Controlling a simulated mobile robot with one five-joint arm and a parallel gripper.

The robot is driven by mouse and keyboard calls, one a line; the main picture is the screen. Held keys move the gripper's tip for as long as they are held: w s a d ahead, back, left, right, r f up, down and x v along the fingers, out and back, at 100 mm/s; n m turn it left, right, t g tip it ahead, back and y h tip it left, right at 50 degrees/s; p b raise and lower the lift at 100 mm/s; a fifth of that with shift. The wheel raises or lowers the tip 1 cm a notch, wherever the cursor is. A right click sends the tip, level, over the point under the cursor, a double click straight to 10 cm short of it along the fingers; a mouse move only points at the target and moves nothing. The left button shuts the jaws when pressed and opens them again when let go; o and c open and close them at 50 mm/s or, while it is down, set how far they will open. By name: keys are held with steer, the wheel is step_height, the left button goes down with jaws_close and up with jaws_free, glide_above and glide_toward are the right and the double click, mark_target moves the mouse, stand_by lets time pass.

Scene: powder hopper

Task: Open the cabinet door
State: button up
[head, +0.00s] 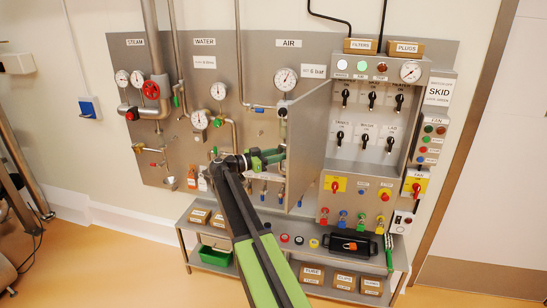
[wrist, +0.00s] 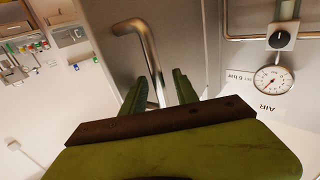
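The grey cabinet door (head: 308,150) stands swung out from the left side of the control cabinet (head: 365,165), whose interior shows several black switches. In the wrist view the door (wrist: 190,35) carries a bent metal bar handle (wrist: 147,42). My gripper (head: 281,155) is at the left face of the door in the head view, where the handle is hidden or too small to make out. In the wrist view my gripper (wrist: 160,78) has its green fingers apart on either side of the handle's bar, with visible gaps. The handle's lower end is hidden behind the gripper.
A panel with gauges and pipes (head: 220,90) lies behind and left of my arm. A low shelf (head: 190,225) with boxes and a black case (head: 350,243) stands below. A gauge (wrist: 272,80) shows beside the door in the wrist view. Open floor lies in front.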

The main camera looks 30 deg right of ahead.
steer(key=w+a, duration=0.1)
steer(key=a, duration=1.6)
steer(key=shift+w+a, duration=0.2)
steer(key=shift+w, duration=0.05)
